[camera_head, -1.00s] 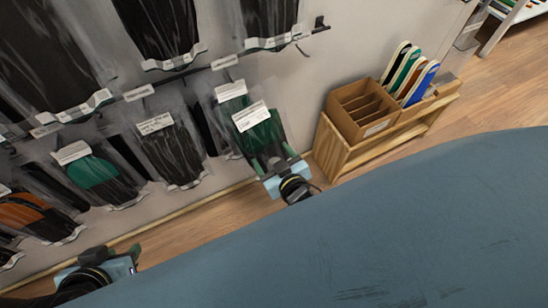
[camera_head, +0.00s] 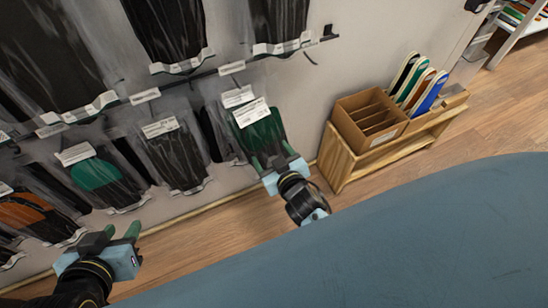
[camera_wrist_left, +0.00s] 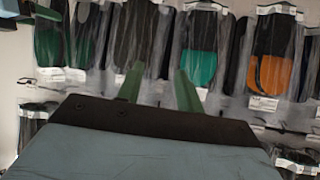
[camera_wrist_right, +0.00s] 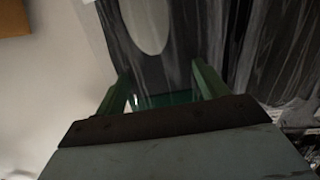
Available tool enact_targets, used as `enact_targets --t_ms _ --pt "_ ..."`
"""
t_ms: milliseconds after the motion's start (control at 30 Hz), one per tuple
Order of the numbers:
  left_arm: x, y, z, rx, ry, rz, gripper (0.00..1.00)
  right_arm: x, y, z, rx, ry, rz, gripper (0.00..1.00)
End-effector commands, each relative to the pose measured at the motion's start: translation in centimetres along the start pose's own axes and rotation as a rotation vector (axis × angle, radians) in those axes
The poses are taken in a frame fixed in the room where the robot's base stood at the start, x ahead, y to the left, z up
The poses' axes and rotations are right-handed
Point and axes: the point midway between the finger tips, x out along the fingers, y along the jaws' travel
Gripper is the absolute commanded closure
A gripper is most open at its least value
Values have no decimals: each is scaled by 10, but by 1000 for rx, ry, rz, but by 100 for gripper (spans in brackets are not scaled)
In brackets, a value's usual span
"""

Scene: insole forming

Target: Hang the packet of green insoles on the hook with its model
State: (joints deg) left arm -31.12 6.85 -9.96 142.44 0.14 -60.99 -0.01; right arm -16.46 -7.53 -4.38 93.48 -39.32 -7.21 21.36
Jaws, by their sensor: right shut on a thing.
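The packet of green insoles (camera_head: 262,132) is clear, with a white label at its top. My right gripper (camera_head: 283,165) is shut on its lower end and holds it up in front of the wall rack. In the right wrist view the packet (camera_wrist_right: 160,65) rises between the fingers. A second white label (camera_head: 238,97) shows just behind its top; what it belongs to is mostly hidden, and I cannot tell whether the packet touches a hook. A teal-topped packet (camera_head: 94,174) hangs further left. My left gripper (camera_head: 122,240) is open and empty, low at the left, away from the rack.
Dark insole packets (camera_head: 177,158) hang in rows on the wall, with an orange one (camera_head: 30,212) at far left. A low wooden shelf (camera_head: 345,160) with a cardboard box (camera_head: 372,112) and upright colored insoles (camera_head: 430,90) stands at right. Floor in front is clear.

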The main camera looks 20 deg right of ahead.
Motion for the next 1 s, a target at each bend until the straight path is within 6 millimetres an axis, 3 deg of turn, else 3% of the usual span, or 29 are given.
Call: enact_targets --t_ms 1000 --pt "0 8 -50 3 287 20 64 33 0 -8 0 2 -1 53"
